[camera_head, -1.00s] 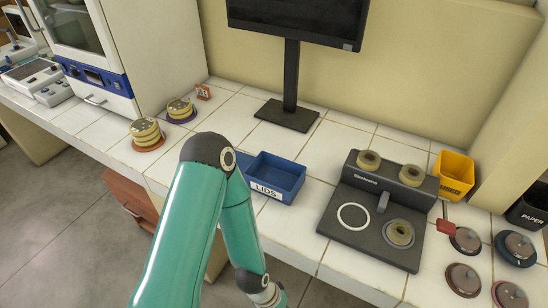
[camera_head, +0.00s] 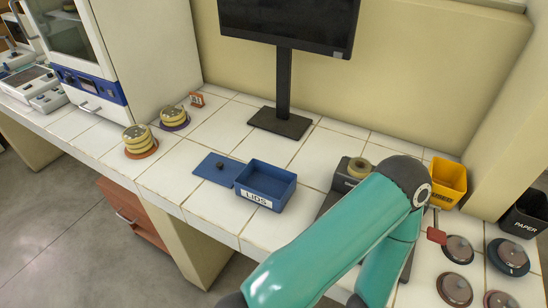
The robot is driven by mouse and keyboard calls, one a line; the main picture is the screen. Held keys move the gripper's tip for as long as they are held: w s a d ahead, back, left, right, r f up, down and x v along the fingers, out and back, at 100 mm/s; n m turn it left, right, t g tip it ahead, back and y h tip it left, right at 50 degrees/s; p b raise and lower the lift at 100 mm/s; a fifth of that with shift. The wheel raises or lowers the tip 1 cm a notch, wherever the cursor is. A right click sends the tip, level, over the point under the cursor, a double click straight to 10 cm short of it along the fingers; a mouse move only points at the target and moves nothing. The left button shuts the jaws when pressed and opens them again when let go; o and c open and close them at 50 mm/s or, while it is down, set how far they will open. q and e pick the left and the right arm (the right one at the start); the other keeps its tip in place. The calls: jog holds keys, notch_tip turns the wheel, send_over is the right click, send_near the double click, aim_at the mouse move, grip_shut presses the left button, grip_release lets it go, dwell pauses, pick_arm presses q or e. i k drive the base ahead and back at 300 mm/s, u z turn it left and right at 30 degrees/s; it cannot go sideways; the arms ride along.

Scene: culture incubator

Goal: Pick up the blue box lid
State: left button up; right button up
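A teal arm of mine comes in from the bottom and bends at a dark joint on the right, in front of the dark device. Its lower part runs down out of the picture. Neither gripper is in view.
Stacked yellowish dishes (camera_head: 139,141) stand at the left, with another stack (camera_head: 174,118) behind. A monitor stand (camera_head: 280,121) is behind the box. The dark device (camera_head: 341,182) is partly hidden by my arm. A yellow bin (camera_head: 447,182) and several round dark pieces are at the right.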

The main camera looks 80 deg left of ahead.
aim_at(220, 170)
jog(key=u, duration=0.6)
jog(key=i, duration=0.1)
jog(key=z, duration=1.1)
jog(key=k, duration=0.8)
jog(key=u, duration=0.7)
jog(key=k, duration=0.65)
jog(key=u, duration=0.85)
jog(key=i, duration=0.55)
jog(key=k, duration=0.5)
